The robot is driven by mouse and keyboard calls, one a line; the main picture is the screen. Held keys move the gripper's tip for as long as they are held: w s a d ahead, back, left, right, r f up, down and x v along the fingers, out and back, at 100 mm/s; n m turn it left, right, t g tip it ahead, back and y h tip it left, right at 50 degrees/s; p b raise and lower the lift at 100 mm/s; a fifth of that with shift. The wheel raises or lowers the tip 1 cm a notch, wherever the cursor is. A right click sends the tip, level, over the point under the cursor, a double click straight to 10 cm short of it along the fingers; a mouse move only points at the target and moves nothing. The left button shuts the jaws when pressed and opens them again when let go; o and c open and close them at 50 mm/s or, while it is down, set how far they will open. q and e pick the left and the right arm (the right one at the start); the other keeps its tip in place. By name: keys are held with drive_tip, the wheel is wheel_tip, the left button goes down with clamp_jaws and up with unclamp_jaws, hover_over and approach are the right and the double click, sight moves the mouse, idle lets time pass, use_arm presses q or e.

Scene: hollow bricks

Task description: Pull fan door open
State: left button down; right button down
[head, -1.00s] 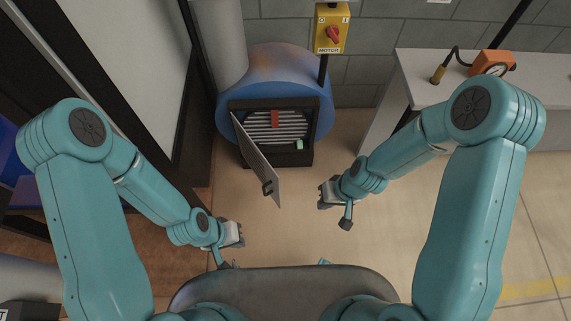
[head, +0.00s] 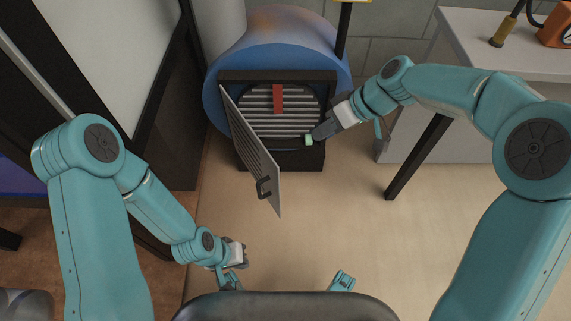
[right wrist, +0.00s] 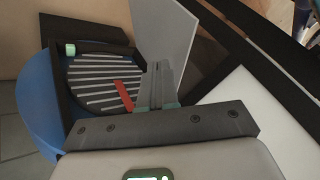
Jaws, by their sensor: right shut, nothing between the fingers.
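The fan door (head: 252,150) is a grey slatted panel, standing swung outward from the left side of the dark square frame (head: 315,162). Its black handle (head: 263,187) is near the free edge. The door also shows as a pale panel in the right wrist view (right wrist: 165,32). Behind it are grey slats (head: 290,122) and a red strip (head: 278,98). My right gripper (head: 318,133) is shut and empty, at the frame's lower right by a small green block (head: 309,141). My left gripper (head: 236,255) hangs low at the left, away from the door; its jaw opening is unclear.
The blue round fan housing (head: 215,100) surrounds the frame. A grey bench (head: 470,35) with a dark leg stands at the right. A dark-framed pale panel (head: 130,45) is at the left. The floor (head: 330,225) in front of the fan is clear.

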drive_tip(key=s+a+f+b, duration=0.1)
drive_tip(key=a+f+b, duration=0.2)
drive_tip(key=a+f, duration=0.4)
drive_tip(key=shift+a+f+b, duration=0.3)
drive_tip(key=shift+a+f, duration=0.1)
drive_tip(key=shift+a, duration=0.8)
drive_tip(key=shift+s, duration=0.15)
drive_tip(key=shift+a, duration=0.1)
